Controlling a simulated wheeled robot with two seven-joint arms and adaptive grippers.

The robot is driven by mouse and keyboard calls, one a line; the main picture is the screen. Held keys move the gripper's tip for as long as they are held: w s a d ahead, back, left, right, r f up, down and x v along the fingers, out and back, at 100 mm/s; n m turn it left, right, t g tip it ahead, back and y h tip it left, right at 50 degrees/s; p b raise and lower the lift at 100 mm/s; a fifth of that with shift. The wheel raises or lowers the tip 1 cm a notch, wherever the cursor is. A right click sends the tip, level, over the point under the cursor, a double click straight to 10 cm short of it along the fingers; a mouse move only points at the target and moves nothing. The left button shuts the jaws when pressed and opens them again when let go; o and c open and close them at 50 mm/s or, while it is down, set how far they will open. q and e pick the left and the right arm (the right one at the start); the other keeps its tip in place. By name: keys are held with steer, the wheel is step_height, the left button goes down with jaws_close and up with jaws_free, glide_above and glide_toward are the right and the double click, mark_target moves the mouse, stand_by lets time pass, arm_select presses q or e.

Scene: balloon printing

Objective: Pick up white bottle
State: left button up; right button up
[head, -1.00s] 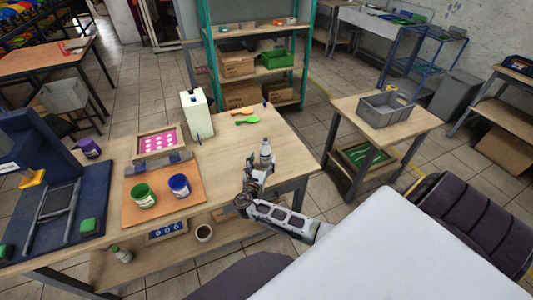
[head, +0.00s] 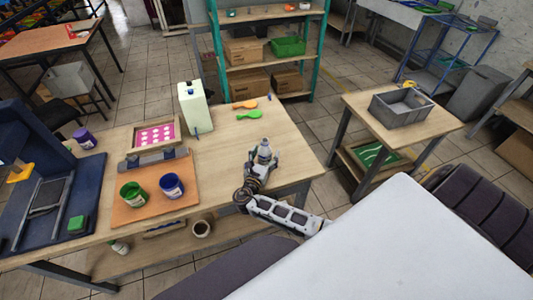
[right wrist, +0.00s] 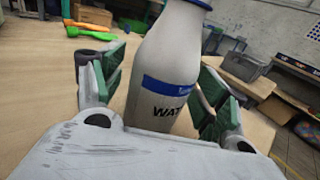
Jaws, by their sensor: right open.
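The white bottle (head: 264,152) stands upright near the right end of the wooden work table (head: 225,165). In the right wrist view the bottle (right wrist: 168,75) has a blue band and dark lettering that begins "WAT". My right gripper (head: 263,164) is around the bottle. Its green-padded fingers (right wrist: 155,88) stand on either side of it, open. A small gap shows on the left side; on the right I cannot tell whether the pad touches. The bottle's base is hidden behind the gripper body. My left gripper is not in view.
A green paddle (head: 249,114) and an orange one (head: 245,104) lie beyond the bottle, near a white canister (head: 194,108). Paint pots (head: 171,185) stand on an orange board to the left. A grey bin (head: 402,107) sits on a separate side table.

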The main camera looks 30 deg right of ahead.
mark_target(265, 139)
steer(key=shift+s+a+r, duration=0.1)
steer(key=shift+a, duration=0.05)
steer(key=c, duration=1.2)
steer(key=shift+c, duration=0.3)
steer(key=shift+r, duration=0.7)
step_height(265, 139, up, 7)
steer(key=shift+r+p, duration=0.1)
steer(key=shift+p, duration=0.25)
steer(key=shift+r, duration=0.65)
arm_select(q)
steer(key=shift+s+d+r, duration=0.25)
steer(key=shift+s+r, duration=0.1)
